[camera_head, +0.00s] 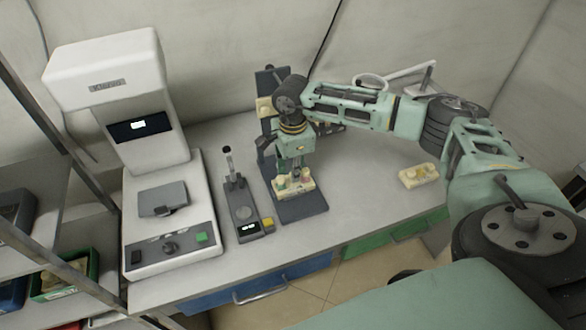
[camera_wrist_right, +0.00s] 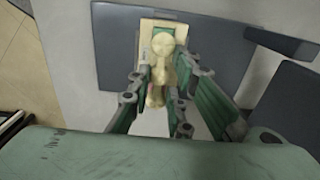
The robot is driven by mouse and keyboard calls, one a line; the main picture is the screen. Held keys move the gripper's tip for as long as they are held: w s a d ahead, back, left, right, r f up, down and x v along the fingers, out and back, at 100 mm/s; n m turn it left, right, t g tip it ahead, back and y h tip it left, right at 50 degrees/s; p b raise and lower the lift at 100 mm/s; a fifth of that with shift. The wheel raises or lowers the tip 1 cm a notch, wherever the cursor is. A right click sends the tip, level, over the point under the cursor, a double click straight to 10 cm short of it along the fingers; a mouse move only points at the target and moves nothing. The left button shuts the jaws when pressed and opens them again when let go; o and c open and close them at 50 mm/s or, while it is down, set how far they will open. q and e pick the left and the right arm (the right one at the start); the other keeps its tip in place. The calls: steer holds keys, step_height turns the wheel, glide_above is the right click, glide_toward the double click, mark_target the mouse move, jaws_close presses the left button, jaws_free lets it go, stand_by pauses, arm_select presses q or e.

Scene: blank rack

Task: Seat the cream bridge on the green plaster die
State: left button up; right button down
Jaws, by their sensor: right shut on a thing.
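My right gripper (camera_head: 296,170) points down over a cream model base (camera_head: 295,194) on the dark stand plate. In the right wrist view its jaws (camera_wrist_right: 166,80) are closed about the small cream bridge (camera_wrist_right: 160,72). The bridge lies over or just above the base; I cannot tell whether it touches. A small green die (camera_head: 280,184) shows at the left of the base, beside the fingers. In the wrist view a rounded cream top (camera_wrist_right: 163,43) shows at the base's far end. The fingers hide part of the bridge and the base. My left gripper is out of view.
A second cream block (camera_head: 419,175) with pieces on it lies on the bench to the right. A slim grey device (camera_head: 241,205) with a yellow button stands left of the stand plate (camera_head: 305,208). A large white machine (camera_head: 160,225) stands farther left. Bare bench (camera_head: 365,200) lies between plate and second block.

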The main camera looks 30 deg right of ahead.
steer(key=shift+f+b, duration=0.6)
steer(key=shift+f, duration=0.25)
steer(key=c, duration=1.5)
jaws_free()
steer(key=shift+c, duration=0.2)
steer(key=shift+r, duration=0.1)
steer(key=shift+r, duration=0.2)
step_height(320, 180, up, 12)
steer(key=shift+f, duration=0.25)
